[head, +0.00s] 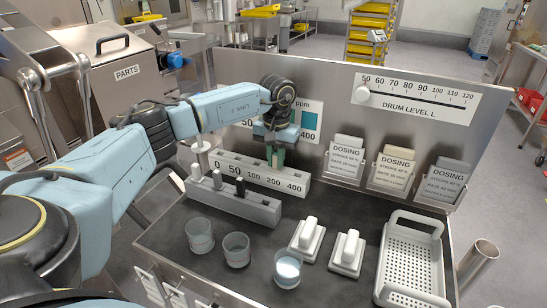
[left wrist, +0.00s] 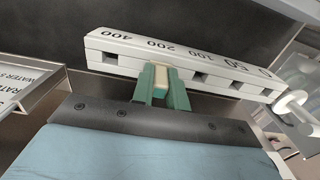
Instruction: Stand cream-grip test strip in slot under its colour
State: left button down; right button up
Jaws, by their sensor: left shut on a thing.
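My left gripper (head: 275,157) is above the slot block (head: 290,184), which is marked 0, 50, 100, 200 and 400. Its green fingers are shut on the cream-grip test strip, whose cream part (left wrist: 161,77) shows between them in the left wrist view. A teal patch shows at its near end. The strip is in front of the block (left wrist: 133,50) near the 200 mark, and that slot is hidden. I cannot tell whether it touches the block. The colour chart (head: 310,122) behind shows a teal patch by 400; my arm hides most of it. My right gripper is out of view.
A grey rack (head: 235,203) with white and black grips stands in front of the block. Clear beakers (head: 200,242), white-handled pieces (head: 307,240) and a perforated tray (head: 411,262) stand on the bench. Dosing cards (head: 393,168) line the back panel. A white plunger (head: 200,155) stands left of the block.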

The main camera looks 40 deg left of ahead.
pick_arm(q)
jog(key=shift+s+d+f, duration=0.15)
jog(key=shift+d+f, duration=0.05)
jog(key=shift+f, duration=0.3)
jog(key=c, duration=1.3)
grip_release()
jog(key=shift+a+r, duration=0.1)
jog(key=shift+r, duration=0.05)
